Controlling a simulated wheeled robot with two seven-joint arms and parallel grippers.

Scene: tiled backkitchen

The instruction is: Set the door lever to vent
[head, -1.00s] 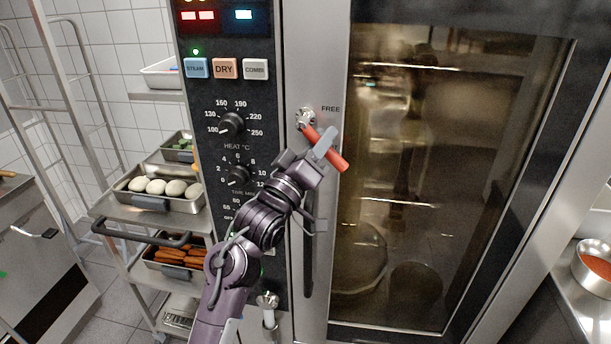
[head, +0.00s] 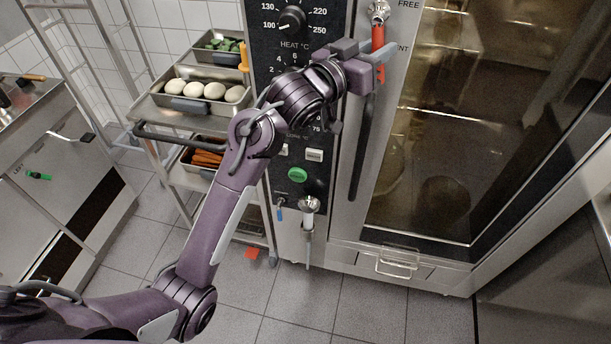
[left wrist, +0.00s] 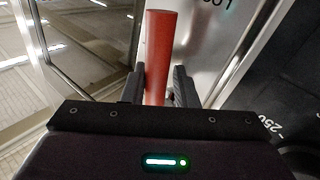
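The door lever (head: 378,38) has a red handle on a round metal hub near the top of the oven door's edge. It points down from the hub in the head view, tilted a little from the line of the door edge. A label ending in "ENT" (head: 402,48) is just right of the handle, its first letter hidden; "FREE" (head: 408,4) is higher. My left gripper (head: 382,68) has its fingers on both sides of the handle's lower part. In the left wrist view the red handle (left wrist: 158,50) stands between the close fingers. My right gripper is not in view.
The oven control panel (head: 292,120) with knobs is left of the lever. A long dark door handle (head: 361,150) runs below my gripper. The glass door (head: 450,130) is on the right. A rack with trays (head: 203,100) stands on the left. The tiled floor (head: 300,310) is open in front.

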